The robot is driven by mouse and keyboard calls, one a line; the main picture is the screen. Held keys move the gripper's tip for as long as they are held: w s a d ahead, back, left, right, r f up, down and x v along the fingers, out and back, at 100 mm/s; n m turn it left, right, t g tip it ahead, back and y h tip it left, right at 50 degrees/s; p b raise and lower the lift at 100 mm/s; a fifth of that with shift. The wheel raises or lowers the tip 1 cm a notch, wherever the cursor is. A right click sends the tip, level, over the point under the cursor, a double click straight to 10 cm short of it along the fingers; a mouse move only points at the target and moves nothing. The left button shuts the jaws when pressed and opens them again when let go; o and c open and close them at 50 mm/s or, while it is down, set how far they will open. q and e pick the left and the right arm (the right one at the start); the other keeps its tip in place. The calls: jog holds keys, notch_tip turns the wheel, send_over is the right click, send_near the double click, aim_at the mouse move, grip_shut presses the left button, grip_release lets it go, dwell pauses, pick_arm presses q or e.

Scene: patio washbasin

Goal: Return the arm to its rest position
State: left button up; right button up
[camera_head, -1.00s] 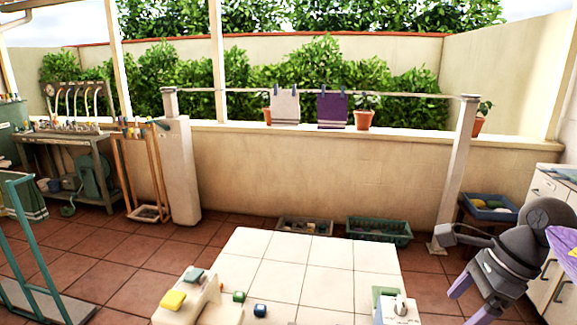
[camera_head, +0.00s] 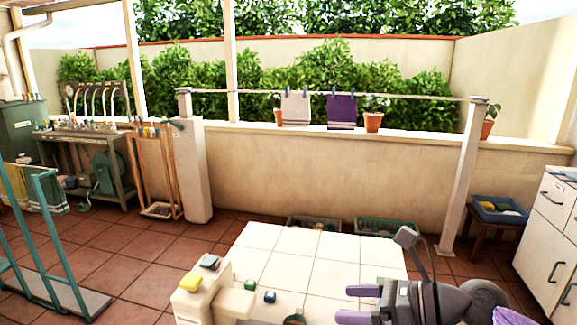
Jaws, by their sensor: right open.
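My right gripper (camera_head: 347,304) is open, with two purple fingers pointing left and a gap between them. No object shows between the fingers. It appears over the front right part of the white tiled table (camera_head: 290,250). My grey right arm (camera_head: 455,303) comes in from the lower right and hides the table's front right corner. My left gripper is not in view.
On the table's left are a cream block (camera_head: 200,298), a yellow sponge (camera_head: 190,282) and two small cubes, green (camera_head: 250,285) and blue (camera_head: 270,297). White cabinets (camera_head: 547,235) stand at right. A teal frame (camera_head: 50,235) stands at left.

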jog(key=a+r+m+t+y, duration=0.2)
jog(key=a+r+m+t, duration=0.1)
jog(key=m+t, duration=0.55)
jog(key=s+d+f+m+g+h, duration=0.1)
jog(key=s+d+f+m+h, duration=0.35)
jog(key=m, duration=0.65)
jog(key=s+d+f+m+g+h, duration=0.15)
jog(key=s+f+m+h, duration=0.4)
jog(key=m, duration=0.55)
jog(key=s+d+f+m+g+h, duration=0.1)
jog(key=s+d+f+m+h, duration=0.15)
jog(key=f+m+h, duration=0.65)
jog(key=s+a+f+m+g+y, duration=0.1)
jog(key=s+f+m+g+y, duration=0.1)
jog(key=s+m+g, duration=0.3)
jog(key=s+f+m+g+y, duration=0.1)
jog(key=s+f+g+y, duration=0.1)
jog(key=s, duration=0.5)
notch_tip(320, 180, down, 16)
jog(key=s+g, duration=0.1)
jog(key=s, duration=0.2)
jog(key=s+d+f+g, duration=0.1)
jog(key=s+d+f, duration=0.2)
jog(key=s+f, duration=0.8)
jog(key=shift+s+d+n+g+h, duration=0.15)
jog(key=shift+s+n+g+h, duration=0.2)
jog(key=shift+s, duration=0.6)
